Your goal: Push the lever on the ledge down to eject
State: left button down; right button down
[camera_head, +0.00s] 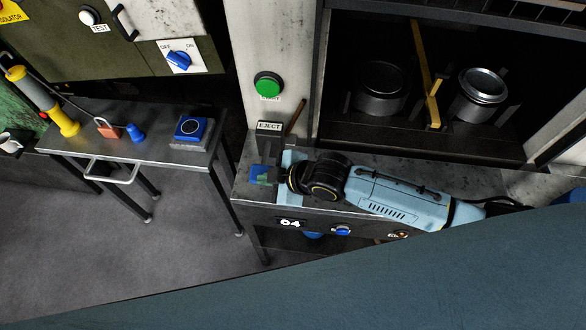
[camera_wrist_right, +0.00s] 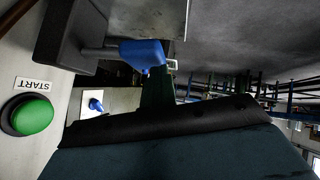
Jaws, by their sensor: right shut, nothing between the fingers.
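The eject lever has a blue handle (camera_head: 257,174) at the left end of the grey ledge (camera_head: 240,188), below the EJECT label (camera_head: 269,126). In the right wrist view, the blue handle (camera_wrist_right: 143,52) sits on a short metal rod from a dark housing (camera_wrist_right: 70,38). My right gripper (camera_head: 269,176) is shut and empty, right beside the handle. Its dark fingers (camera_wrist_right: 157,85) reach the handle's edge in the right wrist view; I cannot tell whether they touch. The gripper partly hides the lever's surroundings in the head view. My left gripper is not in view.
A green button (camera_head: 268,84) is on the pillar above the ledge. A brown stick (camera_head: 296,117) leans behind the lever. A dark bay with two metal pots (camera_head: 381,90) (camera_head: 480,92) lies behind my right arm. A side table (camera_head: 100,140) stands left, across a floor gap.

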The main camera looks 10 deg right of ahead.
jog(key=a+v, duration=0.1)
jog(key=v, duration=0.9)
jog(key=shift+s+d+r, duration=0.2)
jog(key=shift+s+r, duration=0.15)
jog(key=shift+r, duration=0.05)
jog(key=shift+a, duration=0.1)
